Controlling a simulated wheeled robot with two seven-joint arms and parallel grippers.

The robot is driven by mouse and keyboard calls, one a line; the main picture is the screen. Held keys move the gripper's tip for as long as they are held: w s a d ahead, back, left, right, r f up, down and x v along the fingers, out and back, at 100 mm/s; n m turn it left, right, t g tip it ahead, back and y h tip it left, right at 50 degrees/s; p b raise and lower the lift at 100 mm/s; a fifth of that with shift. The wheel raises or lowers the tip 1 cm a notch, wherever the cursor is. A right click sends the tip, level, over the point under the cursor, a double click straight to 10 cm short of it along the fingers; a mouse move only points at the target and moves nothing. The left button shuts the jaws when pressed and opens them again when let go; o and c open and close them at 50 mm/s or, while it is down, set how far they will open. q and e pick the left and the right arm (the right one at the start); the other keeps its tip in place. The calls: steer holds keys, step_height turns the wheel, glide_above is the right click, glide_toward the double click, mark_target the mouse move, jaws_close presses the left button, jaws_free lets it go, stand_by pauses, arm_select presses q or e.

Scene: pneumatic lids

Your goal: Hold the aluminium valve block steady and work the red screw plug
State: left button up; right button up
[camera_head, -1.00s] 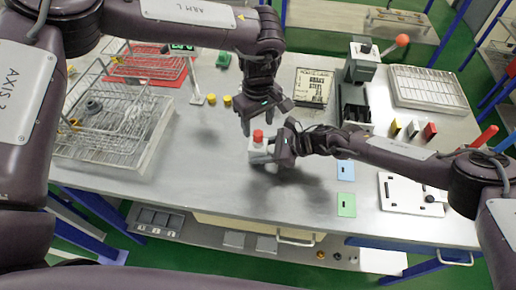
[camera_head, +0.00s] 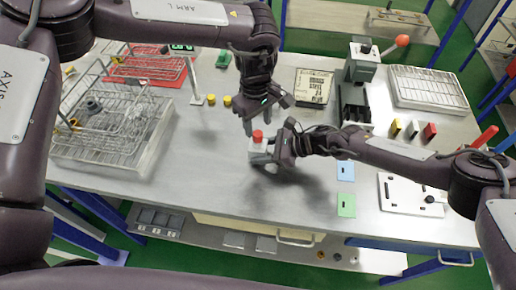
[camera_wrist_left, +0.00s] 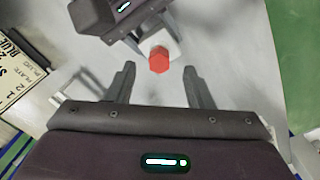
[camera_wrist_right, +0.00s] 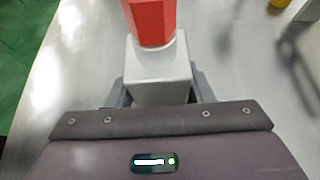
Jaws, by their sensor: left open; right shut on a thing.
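The red screw plug (camera_head: 257,136) sits upright on top of the pale aluminium valve block (camera_head: 257,147) on the grey bench. The plug (camera_wrist_right: 150,20) and block (camera_wrist_right: 160,72) show large in the right wrist view. My right gripper (camera_head: 270,160) is shut on the block from its right side. My left gripper (camera_head: 250,124) is open and empty just above the plug. In the left wrist view the plug (camera_wrist_left: 159,60) lies beyond and between the open fingertips (camera_wrist_left: 158,68), with no visible contact.
A wire basket (camera_head: 110,140) and a red mat (camera_head: 150,68) are on the left. Two yellow pieces (camera_head: 211,99) stand behind the block. A printed plate (camera_head: 313,86), a lever press (camera_head: 362,62) and blue (camera_head: 346,170) and green (camera_head: 346,206) cards are to the right.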

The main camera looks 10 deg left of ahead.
mark_target(256, 133)
arm_select(q)
steer(key=a+r+n+h, duration=0.2)
steer(key=a+r+n, duration=0.15)
steer(key=n, duration=0.35)
steer(key=shift+n, duration=0.3)
steer(key=x, duration=0.5)
steer(key=d+x, duration=0.1)
steer(key=x, duration=0.2)
steer(key=shift+w+f, duration=0.1)
steer(key=shift+w, duration=0.05)
steer(key=shift+f, duration=0.1)
steer(key=shift+a+f, duration=0.1)
steer(key=shift+a, duration=0.2)
steer(key=m, duration=0.2)
steer(key=m+g, duration=0.1)
steer(key=m, duration=0.2)
steer(key=shift+w+d+m, duration=0.2)
steer(key=shift+w+m, duration=0.1)
steer(key=shift+w+m+g, duration=0.1)
steer(key=shift+m+g, duration=0.3)
steer(key=shift+m, duration=0.8)
